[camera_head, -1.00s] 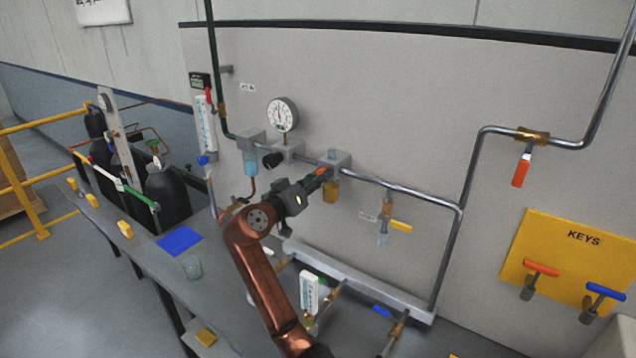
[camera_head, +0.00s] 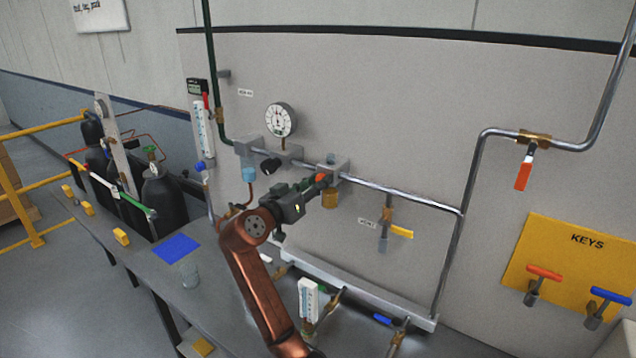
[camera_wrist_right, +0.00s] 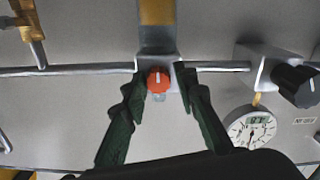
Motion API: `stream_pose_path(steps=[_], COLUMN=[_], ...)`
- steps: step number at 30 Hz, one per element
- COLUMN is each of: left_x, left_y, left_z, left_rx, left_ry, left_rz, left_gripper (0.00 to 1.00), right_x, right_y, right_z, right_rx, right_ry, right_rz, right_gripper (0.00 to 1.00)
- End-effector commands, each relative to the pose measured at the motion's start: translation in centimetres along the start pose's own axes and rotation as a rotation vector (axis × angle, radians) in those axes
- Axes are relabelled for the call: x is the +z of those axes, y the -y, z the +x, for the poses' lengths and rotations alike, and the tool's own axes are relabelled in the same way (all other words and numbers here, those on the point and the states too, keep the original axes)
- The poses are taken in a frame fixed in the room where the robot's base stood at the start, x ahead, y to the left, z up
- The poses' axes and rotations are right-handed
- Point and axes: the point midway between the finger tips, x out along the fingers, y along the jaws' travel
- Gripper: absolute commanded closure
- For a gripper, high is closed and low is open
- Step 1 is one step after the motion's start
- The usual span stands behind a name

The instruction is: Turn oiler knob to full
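The oiler (camera_head: 338,168) is the right-hand unit on the wall pipe, with an amber bowl (camera_head: 330,198) below it. Its round orange-red knob (camera_head: 321,179) faces out. In the right wrist view, which is upside down, the knob (camera_wrist_right: 159,83) carries a short white mark, and the amber bowl is above it. My right gripper (camera_wrist_right: 160,76) is open, with one dark green finger on each side of the knob. Narrow gaps seem to show, but touch is hard to judge. The gripper (camera_head: 312,183) partly covers the oiler in the head view. My left gripper is not in view.
A dial gauge (camera_head: 281,119), a black knob (camera_head: 271,165) and a blue-bowled unit (camera_head: 249,174) are left of the oiler. A yellow-handled valve (camera_head: 400,232) hangs to the right. A bench (camera_head: 225,285) lies below. A yellow key board (camera_head: 575,260) is far right.

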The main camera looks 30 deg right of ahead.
Motion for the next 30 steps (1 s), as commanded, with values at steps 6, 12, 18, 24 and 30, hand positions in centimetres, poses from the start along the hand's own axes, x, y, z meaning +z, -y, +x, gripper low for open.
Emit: stream_pose_path(steps=[6, 12, 18, 24, 30], left_x=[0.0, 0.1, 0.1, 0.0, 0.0], left_y=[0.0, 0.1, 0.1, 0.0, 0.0], left_z=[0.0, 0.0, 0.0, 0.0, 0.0], left_rx=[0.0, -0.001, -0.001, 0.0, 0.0], left_ry=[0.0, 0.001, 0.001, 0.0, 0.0], left_rz=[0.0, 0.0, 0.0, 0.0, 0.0], left_gripper=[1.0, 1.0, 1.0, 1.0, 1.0], right_x=[0.0, 0.0, 0.0, 0.0, 0.0], right_y=[-0.1, -0.1, 0.0, 0.1, 0.0], right_z=[0.1, 0.0, -2.0, -6.2, -9.8], right_rx=[0.002, 0.003, 0.0, -0.002, 0.001], right_ry=[0.0, 0.0, 0.001, 0.0, 0.001], right_rz=[0.0, -0.001, 0.0, 0.0, 0.0], right_gripper=[0.62, 0.62, 0.62, 0.62, 0.62])
